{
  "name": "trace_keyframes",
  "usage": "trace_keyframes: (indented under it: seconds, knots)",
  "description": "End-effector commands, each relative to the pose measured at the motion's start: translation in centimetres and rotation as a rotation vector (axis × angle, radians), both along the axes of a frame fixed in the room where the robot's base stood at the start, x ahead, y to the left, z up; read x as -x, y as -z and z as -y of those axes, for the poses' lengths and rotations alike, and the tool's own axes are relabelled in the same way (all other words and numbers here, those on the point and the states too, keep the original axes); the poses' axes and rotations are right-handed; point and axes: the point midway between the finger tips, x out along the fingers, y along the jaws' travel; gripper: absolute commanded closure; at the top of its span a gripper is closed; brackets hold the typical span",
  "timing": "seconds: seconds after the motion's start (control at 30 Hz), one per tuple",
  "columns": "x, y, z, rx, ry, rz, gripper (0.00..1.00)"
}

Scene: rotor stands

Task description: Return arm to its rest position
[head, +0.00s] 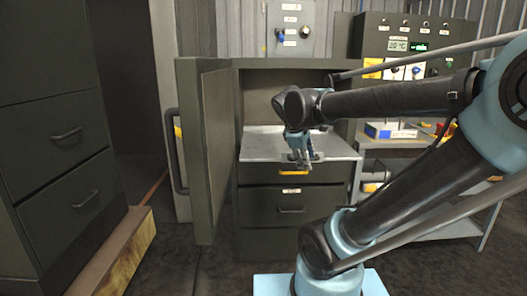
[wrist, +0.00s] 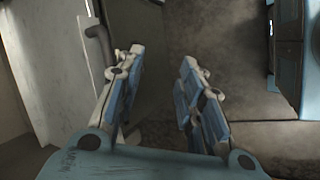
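My arm stretches from the right side of the head view toward the cabinet, bent at its elbow. My gripper (head: 302,163) hangs pointing down in front of the cabinet's (head: 252,215) open upper compartment, near the front edge of its pale shelf. In the wrist view my gripper (wrist: 163,65) has its two fingers apart with nothing between them, and the floor shows through the gap.
The cabinet door (head: 217,150) stands open left of my gripper. A drawer unit (head: 55,140) stands at far left, with a wooden beam (head: 125,250) beside it. A control panel (head: 415,50) and a workbench (head: 440,228) are at right. Floor is clear before the cabinet.

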Motion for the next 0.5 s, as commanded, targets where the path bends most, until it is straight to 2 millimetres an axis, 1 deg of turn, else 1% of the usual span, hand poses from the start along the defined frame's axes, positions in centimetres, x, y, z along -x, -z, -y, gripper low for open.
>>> trace_keyframes:
  seconds: [0.03,0.2,0.3,0.4,0.5]
  knots:
    - [1.7,1.7,1.0,-0.06,0.093,-0.002,0.65]
    - [6.8,6.7,2.4,-0.269,0.406,-0.004,0.65]
    - [9.5,9.5,2.5,-0.384,0.588,-0.005,0.65]
    - [11.7,11.8,2.3,-0.484,0.75,-0.007,0.65]
    - [13.2,13.5,1.9,-0.558,0.875,-0.01,0.65]
